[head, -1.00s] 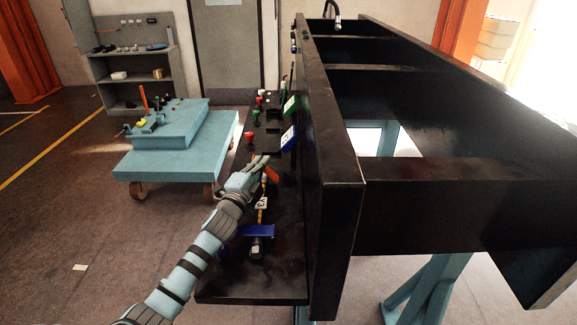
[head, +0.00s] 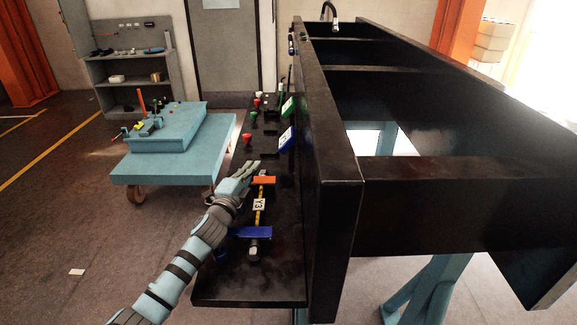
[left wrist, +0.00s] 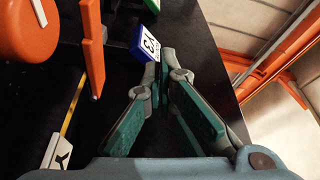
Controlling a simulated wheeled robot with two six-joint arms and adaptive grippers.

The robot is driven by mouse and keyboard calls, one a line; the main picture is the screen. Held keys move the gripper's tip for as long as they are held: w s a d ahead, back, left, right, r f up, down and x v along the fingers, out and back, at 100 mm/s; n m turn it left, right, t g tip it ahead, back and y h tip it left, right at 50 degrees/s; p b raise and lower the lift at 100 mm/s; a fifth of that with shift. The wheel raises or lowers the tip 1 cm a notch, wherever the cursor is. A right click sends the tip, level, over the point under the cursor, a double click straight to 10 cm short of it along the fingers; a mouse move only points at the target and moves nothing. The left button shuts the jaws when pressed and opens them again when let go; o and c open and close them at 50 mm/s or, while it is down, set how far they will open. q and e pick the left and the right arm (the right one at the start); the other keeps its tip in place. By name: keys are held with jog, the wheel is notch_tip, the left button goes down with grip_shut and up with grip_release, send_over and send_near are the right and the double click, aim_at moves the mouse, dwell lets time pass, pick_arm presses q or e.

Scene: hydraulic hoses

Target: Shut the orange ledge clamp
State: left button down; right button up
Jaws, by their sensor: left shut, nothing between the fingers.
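The orange ledge clamp (head: 263,180) shows in the head view as a short flat bar lying crosswise over the dark hose on the black ledge. Its orange bar (left wrist: 92,45) also shows in the left wrist view, left of my fingers and apart from them. I cannot tell from here whether it is fully latched. My left gripper (head: 254,166) is shut and empty, just beyond and left of the clamp. Its fingertips (left wrist: 165,68) meet in the left wrist view. My right gripper is not in view.
A blue clamp (head: 251,232) sits nearer on the ledge (head: 270,285). A white number tag (head: 259,204) hangs between the clamps. A blue V3 plate (left wrist: 150,42) is close past my fingertips. A red knob (head: 247,138) stands farther along. The black frame wall (head: 331,190) bounds the right.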

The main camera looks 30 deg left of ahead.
pick_arm(q)
jog(key=shift+s+f, duration=0.1)
jog(key=shift+s, duration=0.2)
jog(key=s, duration=0.3)
jog(key=s+d, duration=0.1)
jog(key=s, duration=0.3)
jog(key=s+d, duration=0.1)
jog(key=s, duration=0.3)
jog(key=shift+s+f, duration=0.2)
jog(key=shift+f, duration=0.15)
jog(key=shift+w, duration=0.15)
